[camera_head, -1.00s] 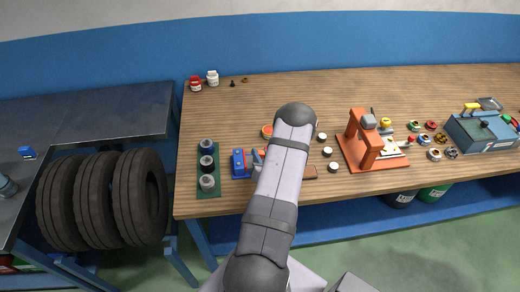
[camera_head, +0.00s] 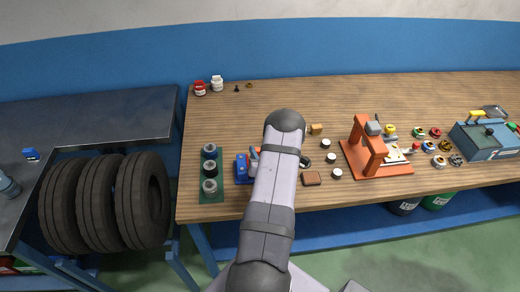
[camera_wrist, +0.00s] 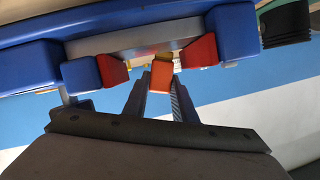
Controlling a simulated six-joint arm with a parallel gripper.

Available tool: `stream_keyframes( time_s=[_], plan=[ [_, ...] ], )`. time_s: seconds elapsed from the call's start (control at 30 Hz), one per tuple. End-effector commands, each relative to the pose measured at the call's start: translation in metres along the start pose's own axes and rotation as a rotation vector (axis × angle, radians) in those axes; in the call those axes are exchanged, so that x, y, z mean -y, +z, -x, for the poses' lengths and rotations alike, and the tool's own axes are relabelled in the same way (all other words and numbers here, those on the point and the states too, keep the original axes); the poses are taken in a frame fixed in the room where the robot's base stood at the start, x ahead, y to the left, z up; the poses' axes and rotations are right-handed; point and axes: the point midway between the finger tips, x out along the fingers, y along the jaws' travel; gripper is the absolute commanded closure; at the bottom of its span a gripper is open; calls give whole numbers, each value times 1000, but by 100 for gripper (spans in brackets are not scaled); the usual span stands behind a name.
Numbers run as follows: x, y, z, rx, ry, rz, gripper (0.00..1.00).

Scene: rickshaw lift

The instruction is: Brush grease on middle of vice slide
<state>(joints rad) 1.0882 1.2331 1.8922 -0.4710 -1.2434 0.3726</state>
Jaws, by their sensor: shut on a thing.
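The blue vice (camera_head: 242,168) sits near the bench's front edge, just left of my arm, which covers part of it. In the wrist view the vice shows blue blocks (camera_wrist: 228,33), two red jaw pieces (camera_wrist: 201,51) and a pale grey slide (camera_wrist: 140,40) spanning between them. My gripper (camera_wrist: 161,85) is close to the vice, with its fingers pointing at the gap between the red pieces. The head view hides my gripper behind the arm. No grease can be made out.
A green tray (camera_head: 209,193) with dark cylinders stands left of the vice. An orange press (camera_head: 372,150) stands farther right. The bench's back middle is clear.

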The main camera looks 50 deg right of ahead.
Motion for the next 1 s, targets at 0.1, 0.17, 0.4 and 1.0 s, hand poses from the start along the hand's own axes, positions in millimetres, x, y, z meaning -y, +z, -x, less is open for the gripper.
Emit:
stream_keyframes(
  time_s=[0.1, 0.17, 0.4, 1.0],
  plan=[
    [-1, 6, 11, 3, 2, -2, 100],
    [-1, 7, 16, 3, 3, -3, 100],
    [1, 15, 39, 11, 5, -5, 100],
    [0, 3, 6, -1, 0, 1, 100]
  ],
)
